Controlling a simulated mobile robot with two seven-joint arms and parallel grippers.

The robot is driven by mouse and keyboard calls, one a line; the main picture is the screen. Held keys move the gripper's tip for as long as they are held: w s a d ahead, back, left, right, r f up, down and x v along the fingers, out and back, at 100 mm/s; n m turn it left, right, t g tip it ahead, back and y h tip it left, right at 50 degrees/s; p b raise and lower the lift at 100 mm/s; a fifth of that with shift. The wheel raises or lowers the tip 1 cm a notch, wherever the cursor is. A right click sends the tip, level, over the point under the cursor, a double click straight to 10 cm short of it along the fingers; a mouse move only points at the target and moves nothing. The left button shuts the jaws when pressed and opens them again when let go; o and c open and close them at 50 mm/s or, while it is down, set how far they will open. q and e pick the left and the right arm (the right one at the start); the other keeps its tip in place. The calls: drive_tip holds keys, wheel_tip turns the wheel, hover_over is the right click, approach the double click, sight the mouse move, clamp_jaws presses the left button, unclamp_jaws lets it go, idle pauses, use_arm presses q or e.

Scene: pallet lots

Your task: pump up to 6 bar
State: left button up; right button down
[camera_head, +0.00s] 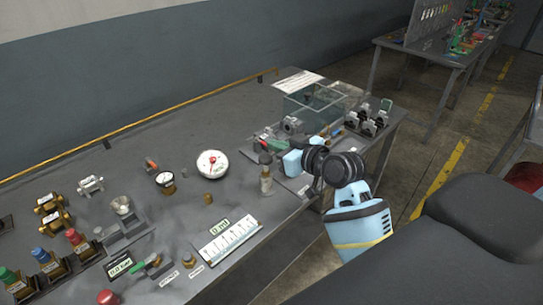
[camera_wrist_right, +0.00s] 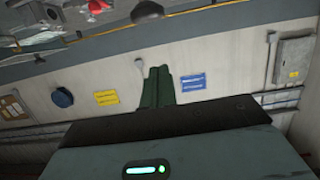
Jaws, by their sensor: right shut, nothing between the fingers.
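A large round white gauge (camera_head: 212,163) with red at its centre lies on the grey bench; its reading is too small to tell. A smaller dark-rimmed gauge (camera_head: 165,180) stands to its left. A small green display (camera_head: 120,267), which seems to read 0.0 bar, is near the front left. I cannot tell which part is the pump. My right gripper (camera_head: 272,146) is over the right part of the bench, right of the large gauge, shut and empty; its dark green fingers (camera_wrist_right: 158,88) are together in the wrist view. My left gripper is not in view.
Valves with green, blue and red knobs (camera_head: 75,237) stand at the left. A white scale panel (camera_head: 230,240) with a display (camera_head: 219,226) is at the front. A small bottle (camera_head: 266,180) stands near my right gripper. A clear box (camera_head: 318,100) is behind it.

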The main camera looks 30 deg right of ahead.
sight(266, 160)
drive_tip(key=x, duration=0.3)
drive_tip(key=shift+f, duration=0.15)
drive_tip(key=shift+s+d+f, duration=0.1)
drive_tip(key=shift+s+f, duration=0.1)
drive_tip(key=shift+f, duration=1.65)
